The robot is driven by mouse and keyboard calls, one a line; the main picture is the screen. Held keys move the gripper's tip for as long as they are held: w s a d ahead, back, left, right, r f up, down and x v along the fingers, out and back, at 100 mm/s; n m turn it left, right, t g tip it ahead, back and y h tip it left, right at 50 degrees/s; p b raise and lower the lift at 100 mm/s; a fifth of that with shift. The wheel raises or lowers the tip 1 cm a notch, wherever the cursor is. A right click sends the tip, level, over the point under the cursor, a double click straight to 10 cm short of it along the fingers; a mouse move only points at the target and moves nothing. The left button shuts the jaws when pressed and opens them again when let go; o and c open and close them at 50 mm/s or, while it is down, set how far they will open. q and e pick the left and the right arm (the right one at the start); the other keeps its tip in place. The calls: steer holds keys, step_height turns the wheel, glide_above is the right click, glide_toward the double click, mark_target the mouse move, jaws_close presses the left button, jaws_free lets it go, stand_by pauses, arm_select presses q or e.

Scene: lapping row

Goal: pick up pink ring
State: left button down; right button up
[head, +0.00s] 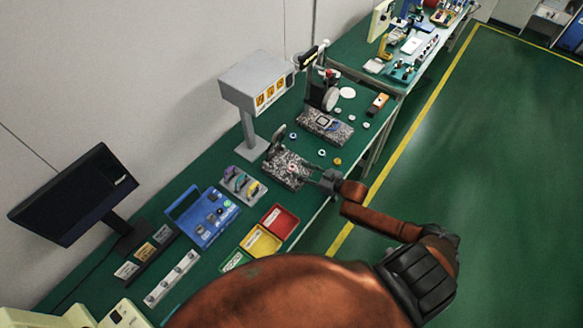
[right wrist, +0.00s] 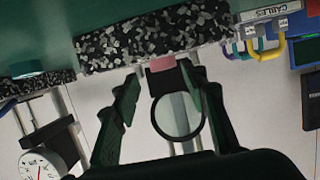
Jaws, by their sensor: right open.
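The pink ring (head: 291,168) lies on a speckled granite block (head: 280,174) on the green bench in the head view. In the right wrist view the pink ring (right wrist: 162,63) shows edge-on as a small pink patch against the speckled block (right wrist: 150,32). My right gripper (head: 309,178) reaches in from the right, low beside the block. In the right wrist view the fingers of my right gripper (right wrist: 163,75) are apart, with the ring between and just beyond their tips. I cannot tell if they touch it. My left gripper is not in view.
A gauge stand (head: 276,142) rises at the block's back. A second granite block (head: 325,127) stands farther along. Small rings and discs lie between. The floor right of the bench is clear.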

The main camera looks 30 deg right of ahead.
mark_target(291, 166)
steer(key=x, duration=0.2)
steer(key=shift+w+a, duration=0.1)
steer(key=shift+w, duration=0.2)
steer(key=shift+w+a+f, duration=0.15)
steer(key=shift+w, duration=0.1)
steer(key=c, duration=0.8)
steer(key=shift+c, duration=1.1)
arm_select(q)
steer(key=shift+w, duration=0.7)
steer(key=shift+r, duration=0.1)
